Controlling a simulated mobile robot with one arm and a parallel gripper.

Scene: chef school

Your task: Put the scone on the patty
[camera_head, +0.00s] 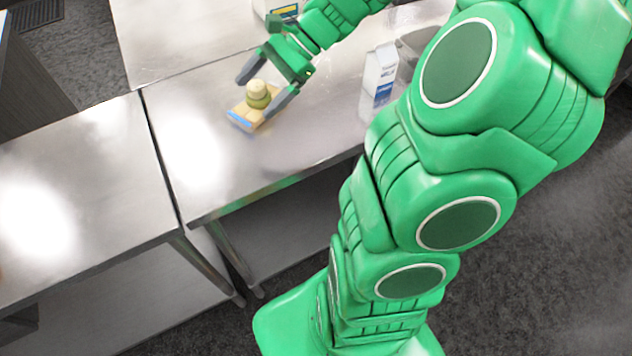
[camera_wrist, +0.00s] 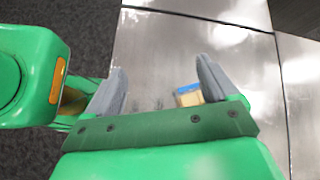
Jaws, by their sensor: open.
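My gripper (camera_head: 255,98) is open over the steel table, its two grey fingers apart; they also show in the wrist view (camera_wrist: 160,65). In the head view, a small pale rounded piece (camera_head: 257,86) sits on a yellow-green rounded piece (camera_head: 259,101). Both are on or just over a tan block with a blue edge (camera_head: 240,122), in the space between the fingers. I cannot tell which piece is the scone or the patty, or whether the fingers touch them. In the wrist view, the tan-and-blue block (camera_wrist: 188,97) shows beside the right finger; the rounded pieces are not visible there.
A milk carton (camera_head: 380,76) stands on the table to the right of my gripper, with a clear container (camera_head: 412,45) partly hidden behind it. A white box (camera_head: 276,9) is at the back. Another steel table (camera_head: 90,180) on the left is mostly clear.

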